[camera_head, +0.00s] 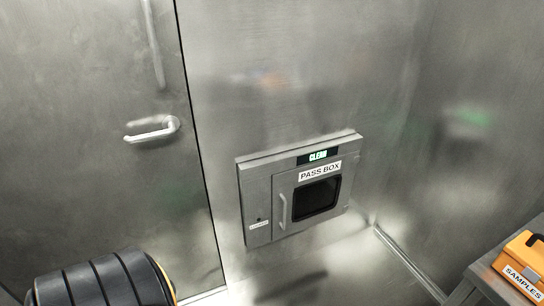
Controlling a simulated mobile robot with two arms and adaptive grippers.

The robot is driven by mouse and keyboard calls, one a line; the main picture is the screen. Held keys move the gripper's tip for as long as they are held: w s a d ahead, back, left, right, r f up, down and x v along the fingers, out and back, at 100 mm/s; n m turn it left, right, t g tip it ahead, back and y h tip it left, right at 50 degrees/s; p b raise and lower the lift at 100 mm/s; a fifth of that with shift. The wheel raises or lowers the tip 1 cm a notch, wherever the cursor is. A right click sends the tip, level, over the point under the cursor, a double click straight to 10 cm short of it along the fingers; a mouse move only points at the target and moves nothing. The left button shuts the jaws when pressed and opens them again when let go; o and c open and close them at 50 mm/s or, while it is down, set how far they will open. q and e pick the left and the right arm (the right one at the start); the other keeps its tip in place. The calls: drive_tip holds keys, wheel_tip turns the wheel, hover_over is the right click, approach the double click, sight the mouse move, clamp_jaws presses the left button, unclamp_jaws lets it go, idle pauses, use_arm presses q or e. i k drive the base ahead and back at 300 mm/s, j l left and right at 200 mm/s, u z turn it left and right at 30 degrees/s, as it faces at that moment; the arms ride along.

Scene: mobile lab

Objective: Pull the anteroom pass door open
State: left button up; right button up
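A metal pass box (252,208) is set in the steel wall, a little right of the middle. Its pass door (292,186) is shut flush in the frame. The door has a dark window (316,199), a "PASS BOX" label (320,171) and a vertical bar handle (282,212) on its left side. A green-lit "CLEAN" sign (318,156) is above the door. Neither of my grippers is in view, and nothing touches the handle.
A large steel door (80,90) with a lever handle (152,130) stands shut at the left. An orange "SAMPLES" case (524,262) sits on a grey surface (484,284) at the lower right. The space directly before the pass box looks clear.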

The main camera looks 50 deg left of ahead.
sight(321, 193)
drive_tip(key=u, duration=1.1)
